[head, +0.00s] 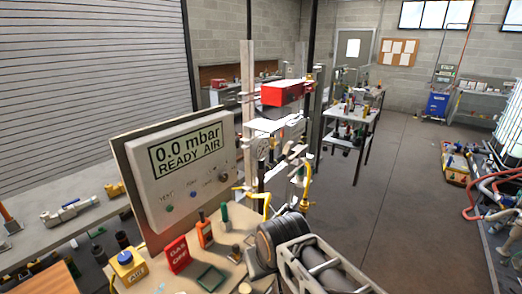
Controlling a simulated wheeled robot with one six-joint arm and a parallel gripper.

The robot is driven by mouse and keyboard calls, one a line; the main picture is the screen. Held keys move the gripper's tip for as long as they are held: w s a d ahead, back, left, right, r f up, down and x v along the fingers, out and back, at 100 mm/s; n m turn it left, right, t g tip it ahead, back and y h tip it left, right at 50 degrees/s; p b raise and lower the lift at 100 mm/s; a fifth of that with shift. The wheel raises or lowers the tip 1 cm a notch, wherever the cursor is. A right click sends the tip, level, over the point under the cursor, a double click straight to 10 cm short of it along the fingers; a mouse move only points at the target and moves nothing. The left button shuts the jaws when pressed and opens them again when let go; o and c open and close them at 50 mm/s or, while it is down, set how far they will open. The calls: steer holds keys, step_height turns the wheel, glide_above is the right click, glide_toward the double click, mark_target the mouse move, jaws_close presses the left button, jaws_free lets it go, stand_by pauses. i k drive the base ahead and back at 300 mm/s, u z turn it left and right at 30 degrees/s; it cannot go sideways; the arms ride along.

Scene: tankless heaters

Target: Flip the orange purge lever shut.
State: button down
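An orange lever (204,231) stands upright on the light board in front of the display panel, between a red GAS OFF sign (177,255) and a slim green upright piece (225,217). Another orange upright piece (8,217) stands on the grey bench at the left edge; the picture does not label either as the purge lever. The panel (187,168) reads 0.0 mbar READY AIR. Dark ribbed and grey framed parts, apparently of my arm, fill the lower middle, right of the lever. No gripper fingers show.
A yellow box with a blue top (127,266) and a green square frame (211,277) sit on the board near the sign. The floor (420,200) to the right is open.

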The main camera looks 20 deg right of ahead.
mark_target(278, 145)
steer(key=z, duration=1.55)
steer(key=i, duration=1.3)
steer(key=u, duration=2.75)
